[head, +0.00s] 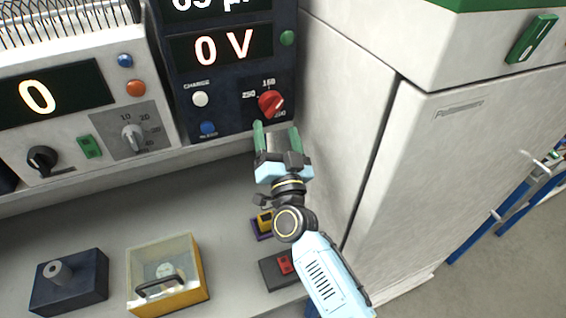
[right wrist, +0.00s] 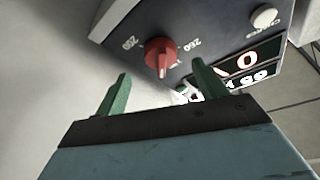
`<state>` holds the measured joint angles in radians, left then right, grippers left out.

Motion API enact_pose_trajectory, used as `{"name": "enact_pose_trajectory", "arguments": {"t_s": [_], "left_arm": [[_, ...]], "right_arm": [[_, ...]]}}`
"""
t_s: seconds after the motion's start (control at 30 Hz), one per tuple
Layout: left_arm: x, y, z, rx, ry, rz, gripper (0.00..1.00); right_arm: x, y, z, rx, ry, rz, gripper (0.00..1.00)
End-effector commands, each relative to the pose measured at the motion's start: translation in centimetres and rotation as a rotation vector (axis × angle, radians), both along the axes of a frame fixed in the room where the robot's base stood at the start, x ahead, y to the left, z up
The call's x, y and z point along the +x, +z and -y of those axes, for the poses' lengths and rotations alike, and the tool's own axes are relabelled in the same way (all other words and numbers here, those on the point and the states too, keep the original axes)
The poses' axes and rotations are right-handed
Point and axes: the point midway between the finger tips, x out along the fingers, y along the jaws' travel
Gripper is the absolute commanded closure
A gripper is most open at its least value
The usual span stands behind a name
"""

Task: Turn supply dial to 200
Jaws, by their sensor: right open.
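The supply dial (head: 270,103) is a red knob on the dark front panel of the supply unit (head: 236,75). Small white numbers surround it; one near its top looks like 150, the others are hard to read. Which number its ridge points to I cannot tell. My right gripper (head: 276,128) is open and empty just below the dial, with its green fingers towards the panel. In the right wrist view the red dial (right wrist: 160,57) shows beyond and between the spread green fingers (right wrist: 161,72), apart from them. My left gripper is not in view.
The display (head: 222,46) reads 0 V. A white button (head: 200,99) and a blue button (head: 207,128) lie left of the dial. A white cabinet (head: 440,150) stands close on the right. A yellow-framed box (head: 205,284) and a dark block (head: 70,284) sit on the grey bench below.

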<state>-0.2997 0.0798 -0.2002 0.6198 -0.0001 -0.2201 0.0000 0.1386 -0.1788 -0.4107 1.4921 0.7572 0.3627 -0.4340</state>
Motion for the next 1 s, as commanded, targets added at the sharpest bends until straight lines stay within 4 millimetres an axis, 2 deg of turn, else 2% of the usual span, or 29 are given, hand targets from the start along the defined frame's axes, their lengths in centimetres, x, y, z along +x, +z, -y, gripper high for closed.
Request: {"name": "enact_pose_trajectory", "arguments": {"t_s": [0.03,0.2,0.4,0.87,1.0], "left_arm": [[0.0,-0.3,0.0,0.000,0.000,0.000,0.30],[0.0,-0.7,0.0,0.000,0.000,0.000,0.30],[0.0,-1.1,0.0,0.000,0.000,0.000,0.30],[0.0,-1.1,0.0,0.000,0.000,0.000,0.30],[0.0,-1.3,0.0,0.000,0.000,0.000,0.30]], "right_arm": [[-1.2,-0.7,0.2,0.001,0.000,-0.004,0.29],[-4.4,-1.9,0.6,-0.002,0.001,-0.002,0.29],[-6.8,-2.6,0.9,0.000,0.000,-0.001,0.29],[-7.4,-2.8,0.9,-0.004,0.004,-0.002,0.29],[-7.8,-4.6,0.8,-0.059,0.055,-0.058,0.29]]}}
